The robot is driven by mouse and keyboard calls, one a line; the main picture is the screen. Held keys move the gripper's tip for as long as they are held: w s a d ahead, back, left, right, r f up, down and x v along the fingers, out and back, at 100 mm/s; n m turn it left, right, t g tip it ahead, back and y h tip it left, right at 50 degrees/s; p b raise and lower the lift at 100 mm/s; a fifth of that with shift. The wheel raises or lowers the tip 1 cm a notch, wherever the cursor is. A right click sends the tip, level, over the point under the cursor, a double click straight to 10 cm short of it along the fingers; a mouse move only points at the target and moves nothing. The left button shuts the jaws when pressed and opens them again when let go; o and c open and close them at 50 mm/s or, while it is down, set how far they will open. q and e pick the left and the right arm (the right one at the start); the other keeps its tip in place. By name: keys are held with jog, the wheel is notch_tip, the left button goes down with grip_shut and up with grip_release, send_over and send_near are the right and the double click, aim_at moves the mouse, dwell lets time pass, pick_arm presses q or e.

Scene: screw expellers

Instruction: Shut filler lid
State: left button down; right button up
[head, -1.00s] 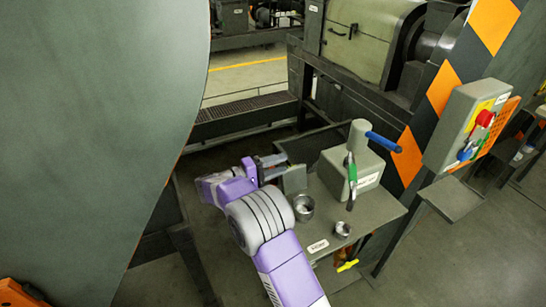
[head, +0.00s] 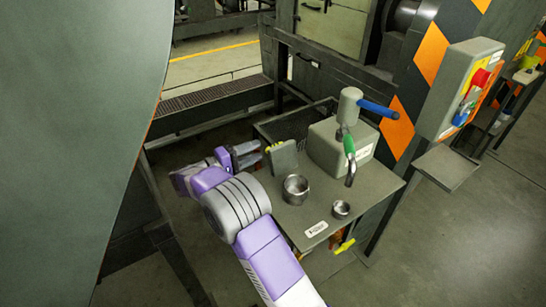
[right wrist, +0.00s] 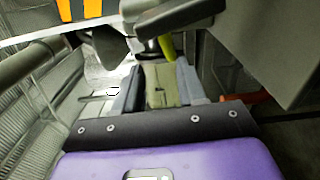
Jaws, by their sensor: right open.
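A grey flat lid plate (head: 284,157) stands upright on the labelled filler table (head: 316,213), beside a round metal neck (head: 295,188) that is open at the top. A small yellow piece (head: 271,148) shows at the plate's upper left edge. My right gripper (head: 262,152) is open and empty just left of the plate, its fingers pointing toward it. In the right wrist view the two grey fingers (right wrist: 160,88) are apart, with a dark shape and a yellow-green piece (right wrist: 167,46) beyond them. Contact with the plate cannot be told. My left gripper is not in view.
A grey box (head: 330,150) with a post, blue handle and green-gripped lever (head: 349,150) stands behind the neck. A small metal ring (head: 341,208) sits near the table's front. A button box (head: 462,85) hangs at right. A large grey curved panel (head: 75,120) fills the left.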

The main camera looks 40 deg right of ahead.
aim_at(273, 148)
jog(key=d, duration=0.2)
jog(key=d+f, duration=0.1)
jog(key=d, duration=0.2)
jog(key=d+b, duration=0.1)
jog(key=d, duration=0.1)
jog(key=shift+s+d+f, duration=0.25)
jog(key=shift+s+d, duration=0.05)
jog(key=shift+s, duration=0.1)
jog(key=shift+c, duration=0.4)
jog(key=shift+f, duration=0.1)
grip_shut()
